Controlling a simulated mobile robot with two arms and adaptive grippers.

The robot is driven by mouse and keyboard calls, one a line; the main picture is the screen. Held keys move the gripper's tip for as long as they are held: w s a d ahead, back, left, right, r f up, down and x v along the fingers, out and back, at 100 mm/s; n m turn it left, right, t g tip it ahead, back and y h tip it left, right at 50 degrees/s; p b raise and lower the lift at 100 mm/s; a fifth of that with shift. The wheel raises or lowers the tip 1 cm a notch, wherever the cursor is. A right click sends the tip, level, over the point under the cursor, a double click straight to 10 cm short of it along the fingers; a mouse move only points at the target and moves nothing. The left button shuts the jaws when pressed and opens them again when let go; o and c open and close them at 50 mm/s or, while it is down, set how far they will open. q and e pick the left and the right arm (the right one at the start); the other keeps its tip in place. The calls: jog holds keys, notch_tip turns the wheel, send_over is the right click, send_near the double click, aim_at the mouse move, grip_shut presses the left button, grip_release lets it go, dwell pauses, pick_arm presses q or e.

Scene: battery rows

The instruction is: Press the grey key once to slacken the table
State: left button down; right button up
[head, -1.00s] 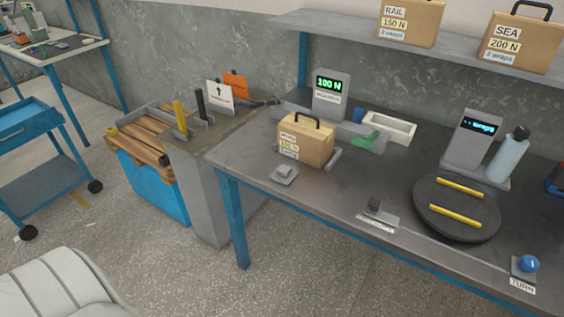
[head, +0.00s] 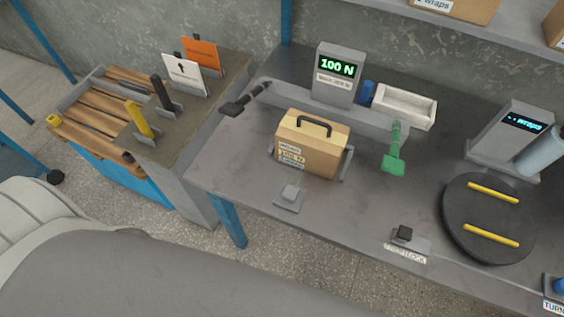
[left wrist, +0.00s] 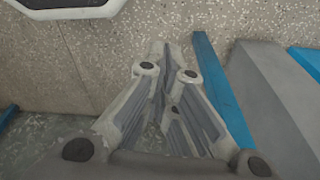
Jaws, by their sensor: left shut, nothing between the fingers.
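The grey key (head: 289,191) is a small light-grey block on a flat plate near the front left edge of the table (head: 345,215). It stands in front of a tan case (head: 312,146) with a black handle, which sits between clamp jaws. Behind the case, a grey display (head: 337,68) reads 100 N in green. My left gripper (left wrist: 160,50) is shut and empty in the left wrist view, with speckled floor and a blue table leg behind its fingers. Neither gripper shows in the head view.
A dark lever (head: 246,98) and a green lever (head: 394,155) flank the case. A dark key (head: 404,233) on a labelled plate and a round turntable (head: 460,223) with yellow strips are to the right. A grey cabinet (head: 190,173) stands left. The front-left tabletop is mostly clear.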

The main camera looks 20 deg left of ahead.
pick_arm(q)
jog(key=w+r+p, duration=0.3)
jog(key=w+r, duration=0.1)
jog(key=r, duration=0.6)
jog(key=w+r+p, duration=0.3)
jog(key=r, duration=0.6)
notch_tip(320, 180, up, 27)
jog(key=m+t+h+p, duration=0.3)
jog(key=m+t+p, duration=0.5)
jog(key=m, duration=2.1)
send_over(288, 189)
jog(key=p, duration=0.1)
jog(key=shift+r+g, duration=0.1)
jog(key=shift+g, duration=0.5)
notch_tip(288, 189, down, 7)
jog(key=b, duration=0.8)
jog(key=shift+s+r, duration=0.1)
jog(key=shift+r, duration=0.05)
notch_tip(288, 189, down, 2)
jog(key=shift+b, duration=0.4)
